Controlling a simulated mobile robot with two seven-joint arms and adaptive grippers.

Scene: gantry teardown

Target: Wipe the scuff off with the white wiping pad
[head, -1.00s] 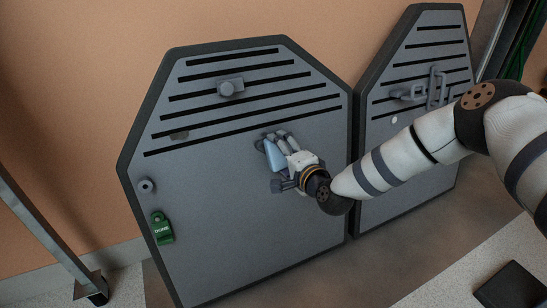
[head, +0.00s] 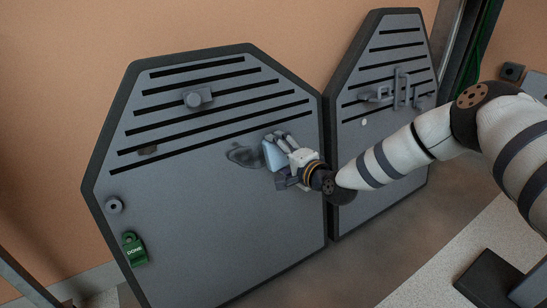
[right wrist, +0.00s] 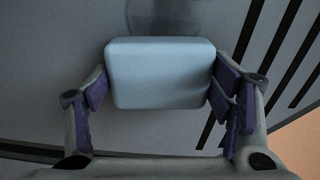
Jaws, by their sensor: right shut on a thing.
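The wiping pad (head: 273,156) looks pale blue-white and is held in my right gripper (head: 285,160) in front of the left grey panel (head: 200,220). In the right wrist view the pad (right wrist: 160,75) sits between both fingers of the gripper (right wrist: 160,90), which are shut on it. The scuff (head: 244,155) is a dark smudge on the panel, just left of the pad in the head view. In the right wrist view the scuff (right wrist: 158,15) shows beyond the pad's top edge, partly hidden by it. I cannot tell whether the pad touches the panel. My left gripper is not in view.
The left panel bears a knob block (head: 198,97), a small dark mark (head: 148,150), a round fitting (head: 114,205) and a green "DONE" tag (head: 134,249). A second panel (head: 385,150) with handles (head: 403,90) stands to the right. Metal posts stand at both sides.

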